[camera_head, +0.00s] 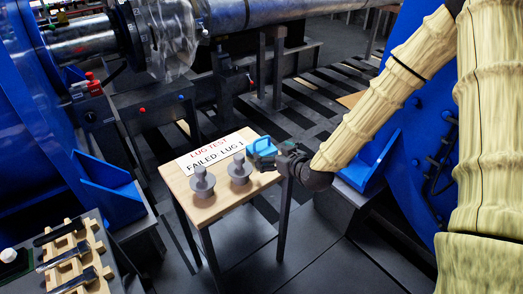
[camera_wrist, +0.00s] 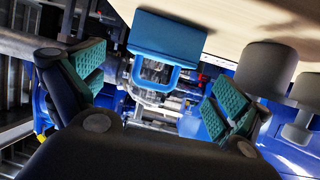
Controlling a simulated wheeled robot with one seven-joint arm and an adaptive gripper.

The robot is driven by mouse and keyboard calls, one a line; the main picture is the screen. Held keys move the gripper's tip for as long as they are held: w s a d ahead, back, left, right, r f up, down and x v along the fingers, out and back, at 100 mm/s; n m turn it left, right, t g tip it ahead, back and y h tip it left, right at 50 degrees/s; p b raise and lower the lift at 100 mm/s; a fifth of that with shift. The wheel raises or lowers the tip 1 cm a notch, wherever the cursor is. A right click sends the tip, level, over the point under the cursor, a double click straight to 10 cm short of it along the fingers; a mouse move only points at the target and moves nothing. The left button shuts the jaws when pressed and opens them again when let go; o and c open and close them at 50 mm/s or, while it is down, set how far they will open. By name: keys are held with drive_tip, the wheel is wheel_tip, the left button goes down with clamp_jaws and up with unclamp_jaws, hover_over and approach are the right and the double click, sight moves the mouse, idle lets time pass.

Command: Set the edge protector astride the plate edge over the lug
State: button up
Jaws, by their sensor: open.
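A blue piece with a loop handle, likely the edge protector (camera_head: 262,147), is at the right edge of a small wooden table. In the wrist view the blue piece (camera_wrist: 167,37) lies along the tabletop edge, its loop extending toward my gripper. My gripper (camera_head: 283,157) is beside it at the table's right side. In the wrist view my gripper (camera_wrist: 158,82) is open, with teal pads apart on either side of the loop. Neither pad visibly touches it. I cannot make out the plate edge or the lug with certainty.
The wooden table (camera_head: 228,201) carries a white sign (camera_head: 212,151) reading "LUG TEST FAILED: LUG 1" and two grey knobbed pieces (camera_head: 202,183) (camera_head: 239,169). Blue machinery (camera_head: 30,150) stands left. A tool rack (camera_head: 72,256) is at lower left. Dark floor lies around the table.

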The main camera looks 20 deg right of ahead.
sight(264, 150)
drive_tip(key=shift+p+x, duration=0.35)
drive_tip(key=shift+x, duration=3.6)
drive_tip(key=shift+s, duration=0.1)
drive_tip(key=c, duration=1)
